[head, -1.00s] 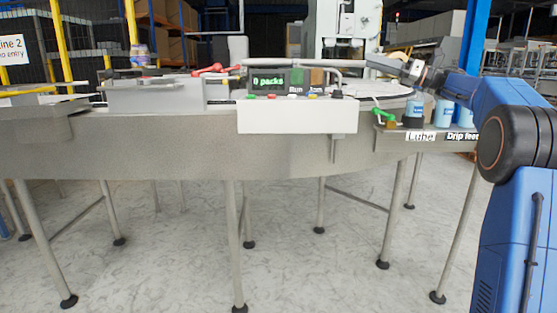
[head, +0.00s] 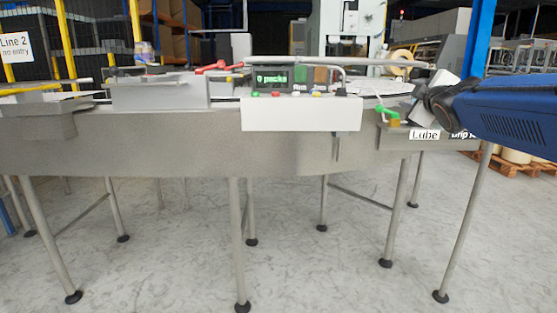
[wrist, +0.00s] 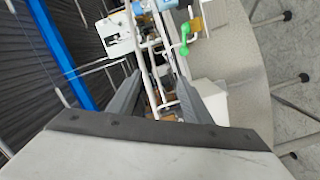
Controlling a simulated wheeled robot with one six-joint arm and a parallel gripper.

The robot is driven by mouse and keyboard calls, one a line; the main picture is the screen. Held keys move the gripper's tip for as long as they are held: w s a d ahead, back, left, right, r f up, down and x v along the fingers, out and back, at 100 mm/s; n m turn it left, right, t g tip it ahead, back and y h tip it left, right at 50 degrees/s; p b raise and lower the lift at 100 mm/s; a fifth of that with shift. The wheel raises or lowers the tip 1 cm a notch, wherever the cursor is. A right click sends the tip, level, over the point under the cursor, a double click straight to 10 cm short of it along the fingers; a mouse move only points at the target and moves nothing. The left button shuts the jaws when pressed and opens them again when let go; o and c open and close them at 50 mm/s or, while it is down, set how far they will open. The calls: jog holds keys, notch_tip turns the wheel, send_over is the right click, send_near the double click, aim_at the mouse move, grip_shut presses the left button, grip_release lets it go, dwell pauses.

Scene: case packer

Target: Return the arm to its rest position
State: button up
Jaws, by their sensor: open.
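My gripper (wrist: 158,82) shows in the wrist view with its two grey fingers apart and nothing held between them. In the head view my blue arm reaches in from the right edge, and its wrist end is at the right end of the machine table (head: 150,145), beside the green-handled valve (head: 386,113). The fingers cannot be made out clearly in the head view. The green valve handle also shows in the wrist view (wrist: 184,40), beyond and right of the fingers.
A control box (head: 302,114) with a display reading "0 packs" and coloured buttons sits at the table's front. A "Lube" label (head: 424,134) is on the right shelf edge. A blue post (head: 479,40) stands behind my arm. The floor in front is clear.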

jog(key=s+a+f+m+g, duration=0.3)
jog(key=s+f+g, duration=0.1)
jog(key=s+f, duration=0.9)
jog(key=s+a+f+m+g+y, duration=0.1)
jog(key=s+f+m+g, duration=0.3)
jog(key=s+f, duration=0.9)
jog(key=s+a+f+m+g+y, duration=0.1)
jog(key=s+a+f+m+g, duration=0.3)
jog(key=s+f, duration=0.8)
jog(key=shift+s+a+f+g, duration=0.3)
jog(key=shift+s+a+f, duration=0.1)
jog(key=shift+s, duration=0.2)
jog(key=shift+d, duration=0.1)
